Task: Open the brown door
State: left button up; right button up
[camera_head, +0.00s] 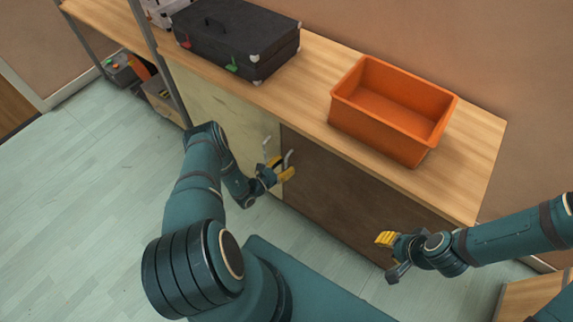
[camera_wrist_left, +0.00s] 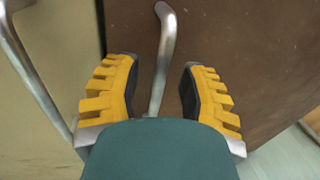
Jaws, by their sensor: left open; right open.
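The brown door (camera_head: 345,194) is the right-hand front of the low cabinet and looks shut. Its metal handle (camera_head: 287,158) is near its left edge. In the left wrist view the brown door (camera_wrist_left: 240,50) fills most of the background. There the handle (camera_wrist_left: 163,60) runs down between the two yellow fingers of my left gripper (camera_wrist_left: 158,95). That gripper is open, with a gap on both sides of the handle. The handle's lower end is hidden behind my wrist. My right gripper (camera_head: 387,240) is open and empty, in front of the door's right part.
The pale door (camera_head: 225,110) with its own handle (camera_head: 266,148) adjoins on the left. On the wooden top (camera_head: 480,130) stand an orange bin (camera_head: 385,140) and a dark case (camera_head: 235,35). Floor (camera_head: 70,200) at the left is clear.

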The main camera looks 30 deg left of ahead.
pick_arm(q)
jog(key=shift+w+d, duration=0.15)
jog(key=shift+w, duration=0.25)
jog(key=shift+o, duration=0.2)
grip_shut()
jog(key=shift+s, duration=0.1)
